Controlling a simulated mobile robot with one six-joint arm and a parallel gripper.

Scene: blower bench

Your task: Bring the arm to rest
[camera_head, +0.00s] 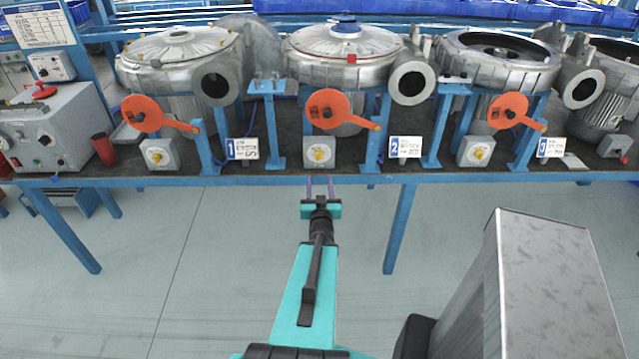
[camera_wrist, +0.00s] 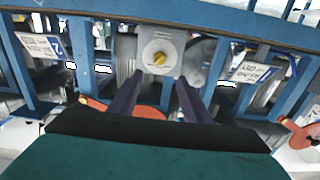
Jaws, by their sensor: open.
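My arm stretches forward from the bottom of the head view toward the front edge of the blower bench. My gripper (camera_head: 319,182) is at its end, just in front of the bench edge, below the middle blower. In the wrist view my gripper (camera_wrist: 158,85) has its two dark fingers spread apart, with nothing between them. Beyond the fingertips is a grey switch box with a yellow knob (camera_wrist: 159,59). The same box shows on the bench in the head view (camera_head: 319,154).
The bench edge (camera_head: 450,178) runs across the view. Blowers (camera_head: 343,58) stand on it with orange levers (camera_head: 327,108) and numbered cards (camera_head: 242,148). A grey control box (camera_head: 60,125) is at left. Open floor (camera_head: 130,290) lies left of my arm.

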